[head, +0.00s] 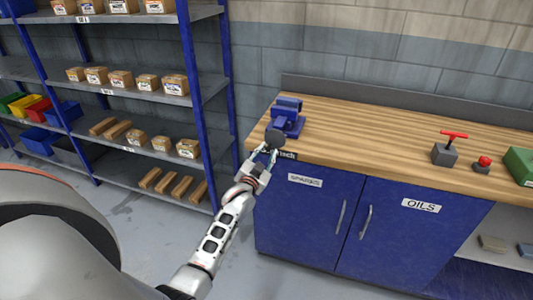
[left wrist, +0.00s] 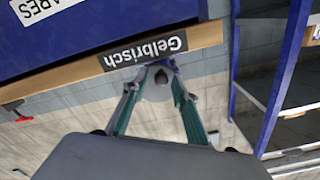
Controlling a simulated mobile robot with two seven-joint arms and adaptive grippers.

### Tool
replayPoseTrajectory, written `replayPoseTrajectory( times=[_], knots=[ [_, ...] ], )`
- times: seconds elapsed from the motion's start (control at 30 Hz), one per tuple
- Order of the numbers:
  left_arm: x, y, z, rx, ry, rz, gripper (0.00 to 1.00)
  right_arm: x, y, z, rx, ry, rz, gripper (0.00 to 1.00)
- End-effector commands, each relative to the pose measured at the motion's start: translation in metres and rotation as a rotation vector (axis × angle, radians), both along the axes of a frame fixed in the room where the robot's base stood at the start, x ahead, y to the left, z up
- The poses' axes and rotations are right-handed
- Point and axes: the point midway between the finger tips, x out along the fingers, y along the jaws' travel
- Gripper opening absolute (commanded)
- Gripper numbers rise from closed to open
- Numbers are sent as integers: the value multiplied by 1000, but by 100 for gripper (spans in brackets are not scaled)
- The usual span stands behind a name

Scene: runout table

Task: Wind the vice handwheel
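The blue vice (head: 288,116) stands on the left end of the wooden worktop. Its dark round handwheel (head: 275,136) faces the front edge. My left gripper (head: 264,154) is in front of the handwheel, with its fingers pointing at it. In the left wrist view the two fingers (left wrist: 158,104) are spread apart, with a grey rounded part (left wrist: 158,84) of the vice or wheel between their tips. Whether the fingers touch the wheel I cannot tell. My right gripper is not in view.
The worktop (head: 370,135) also bears a grey block with a red T-handle (head: 446,149), a red button (head: 484,161) and a green box (head: 519,165). Blue cabinet doors (head: 310,210) are below. A blue shelf rack (head: 140,95) with boxes stands to the left.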

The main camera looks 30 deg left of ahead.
Motion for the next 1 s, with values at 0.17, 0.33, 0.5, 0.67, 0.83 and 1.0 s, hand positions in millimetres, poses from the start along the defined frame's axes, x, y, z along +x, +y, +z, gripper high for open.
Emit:
replayPoseTrajectory(
  times=[0.17,0.33,0.5,0.67,0.83,1.0],
  knots=[
    [0,1,0,108,25,0,28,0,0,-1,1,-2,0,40],
    [0,1,-2,426,100,1,28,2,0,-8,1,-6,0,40],
    [0,1,-1,596,141,0,28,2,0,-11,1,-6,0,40],
    [0,2,-3,839,199,1,28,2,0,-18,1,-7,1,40],
    [-1,2,-2,1128,270,0,28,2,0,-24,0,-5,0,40],
    [-1,3,-1,1327,317,0,28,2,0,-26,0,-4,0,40]
  ],
)
